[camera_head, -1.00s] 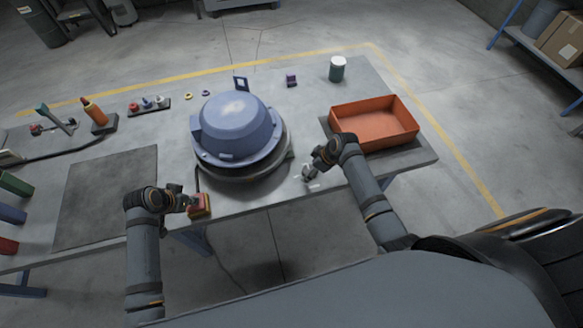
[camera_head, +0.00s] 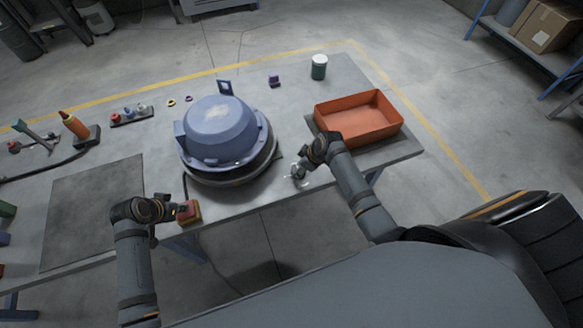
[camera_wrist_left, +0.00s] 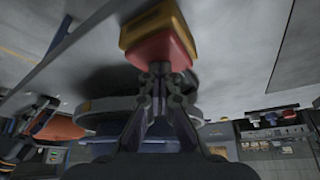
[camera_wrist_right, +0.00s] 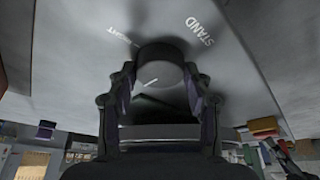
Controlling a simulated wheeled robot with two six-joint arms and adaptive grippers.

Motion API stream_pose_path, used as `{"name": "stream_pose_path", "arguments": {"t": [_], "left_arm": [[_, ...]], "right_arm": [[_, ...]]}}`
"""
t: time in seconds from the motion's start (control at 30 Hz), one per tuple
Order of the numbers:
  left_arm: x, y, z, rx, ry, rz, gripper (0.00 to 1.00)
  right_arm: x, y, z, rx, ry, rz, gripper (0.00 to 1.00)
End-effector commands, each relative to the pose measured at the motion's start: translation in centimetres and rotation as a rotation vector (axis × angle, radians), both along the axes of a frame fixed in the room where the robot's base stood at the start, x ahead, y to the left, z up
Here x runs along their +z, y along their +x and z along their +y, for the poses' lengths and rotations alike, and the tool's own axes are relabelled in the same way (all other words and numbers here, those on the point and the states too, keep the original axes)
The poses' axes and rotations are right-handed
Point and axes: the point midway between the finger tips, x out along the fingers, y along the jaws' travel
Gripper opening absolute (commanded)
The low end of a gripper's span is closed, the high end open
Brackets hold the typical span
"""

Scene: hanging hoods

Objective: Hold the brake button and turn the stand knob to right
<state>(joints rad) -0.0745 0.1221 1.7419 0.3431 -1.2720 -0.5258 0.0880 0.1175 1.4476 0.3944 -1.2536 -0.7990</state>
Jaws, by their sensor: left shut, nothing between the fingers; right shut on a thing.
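The brake button box (camera_head: 192,214), red over yellow, sits at the table's front edge. My left gripper (camera_head: 176,211) is shut beside it. In the left wrist view its closed fingertips (camera_wrist_left: 160,72) meet the dark button at the end of the red part (camera_wrist_left: 160,47); contact is hard to confirm. The stand knob (camera_wrist_right: 160,68) is a dark grey round knob with a short white line, near the white word STAND (camera_wrist_right: 200,32). My right gripper (camera_wrist_right: 160,85) is shut on the knob, one finger on each side. In the head view my right gripper (camera_head: 298,176) hides most of the knob.
A blue hood (camera_head: 218,130) sits on a round dark base between my arms. An orange tray (camera_head: 360,138) stands just beyond my right gripper. A dark mat (camera_head: 95,205) lies left. A green jar (camera_head: 319,67) and an orange-handled tool (camera_head: 74,125) stand farther back.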

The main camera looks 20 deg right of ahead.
Motion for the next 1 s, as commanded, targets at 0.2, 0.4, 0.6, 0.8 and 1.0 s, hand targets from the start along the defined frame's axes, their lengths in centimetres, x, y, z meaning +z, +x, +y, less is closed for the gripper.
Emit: {"name": "stream_pose_path", "arguments": {"t": [0.2,0.4,0.6,0.8,1.0], "left_arm": [[-0.41,-0.32,0.01,0.0,0.0,0.011,0.0],[-0.41,-0.32,0.01,0.0,0.0,0.011,0.0],[-0.41,-0.32,0.01,0.0,0.0,0.011,0.0],[-0.42,-0.32,0.01,0.0,0.0,0.011,0.0],[-0.42,-0.33,0.03,0.0,0.0,0.011,0.0]], "right_arm": [[-0.17,-0.19,0.18,-0.133,0.003,0.003,0.19],[-0.18,-0.24,0.32,-0.315,0.003,0.004,0.19],[-0.19,-0.28,0.46,-0.506,0.004,0.004,0.19],[-0.18,-0.26,0.54,-0.696,0.003,0.003,0.19],[-0.16,-0.22,0.64,-0.879,0.003,0.002,0.19]]}}
